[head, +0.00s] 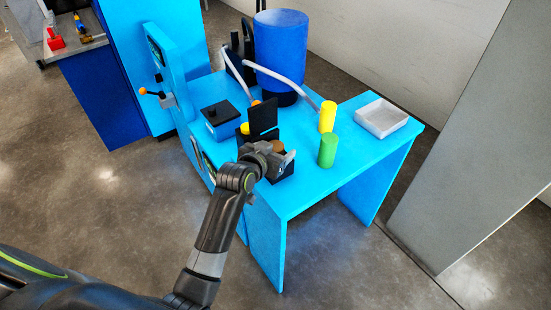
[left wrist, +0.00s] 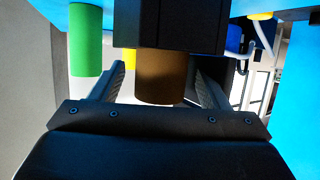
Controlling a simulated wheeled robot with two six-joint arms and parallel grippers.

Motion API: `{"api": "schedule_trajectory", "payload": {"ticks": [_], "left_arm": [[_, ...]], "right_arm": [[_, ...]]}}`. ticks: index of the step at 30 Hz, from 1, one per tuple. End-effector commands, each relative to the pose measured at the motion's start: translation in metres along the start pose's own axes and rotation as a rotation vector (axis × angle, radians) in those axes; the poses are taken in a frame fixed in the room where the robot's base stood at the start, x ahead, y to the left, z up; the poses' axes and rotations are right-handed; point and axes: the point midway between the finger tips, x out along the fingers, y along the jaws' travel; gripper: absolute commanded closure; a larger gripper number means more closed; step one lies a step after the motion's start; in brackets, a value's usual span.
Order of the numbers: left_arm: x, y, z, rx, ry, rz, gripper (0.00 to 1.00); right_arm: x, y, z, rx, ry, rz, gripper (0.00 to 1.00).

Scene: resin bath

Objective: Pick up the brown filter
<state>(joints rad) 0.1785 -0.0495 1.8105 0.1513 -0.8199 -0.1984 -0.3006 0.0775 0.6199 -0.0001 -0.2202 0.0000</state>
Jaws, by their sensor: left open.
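The brown filter (head: 279,146) shows as a small brown top at the black box (head: 284,170) on the blue table, partly hidden by my gripper. In the left wrist view the brown filter (left wrist: 160,78) is a brown cylinder between the two fingers, with a gap on each side. Its other end meets the black box (left wrist: 170,22). My left gripper (head: 283,157) is open at the box; its fingers also show in the left wrist view (left wrist: 162,88). My right gripper is not in view.
A green cylinder (head: 327,150) and a yellow cylinder (head: 327,117) stand right of the box. A white tray (head: 381,117) is at the table's right end. A blue drum (head: 280,52) with grey hoses stands behind. A dark-lidded blue box (head: 220,119) is to the left.

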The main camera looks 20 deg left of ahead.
Motion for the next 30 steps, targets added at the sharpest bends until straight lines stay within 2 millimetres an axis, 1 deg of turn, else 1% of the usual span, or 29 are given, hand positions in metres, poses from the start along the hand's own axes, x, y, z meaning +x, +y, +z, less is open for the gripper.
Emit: {"api": "schedule_trajectory", "payload": {"ticks": [5,6,17,26,30], "left_arm": [[0.000,0.000,0.000,0.000,0.000,0.000,0.31],[0.000,0.000,0.000,0.000,0.000,0.000,0.33],[0.000,0.000,0.000,0.000,0.000,0.000,0.80],[-0.001,0.000,-0.003,0.001,0.002,0.000,0.81],[-0.004,0.000,-0.012,0.001,0.004,0.000,0.81]], "right_arm": [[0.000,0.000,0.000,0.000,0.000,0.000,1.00],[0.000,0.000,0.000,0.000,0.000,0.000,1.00],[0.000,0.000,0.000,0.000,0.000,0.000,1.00],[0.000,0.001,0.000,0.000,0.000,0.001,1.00],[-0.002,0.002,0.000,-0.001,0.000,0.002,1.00]]}}
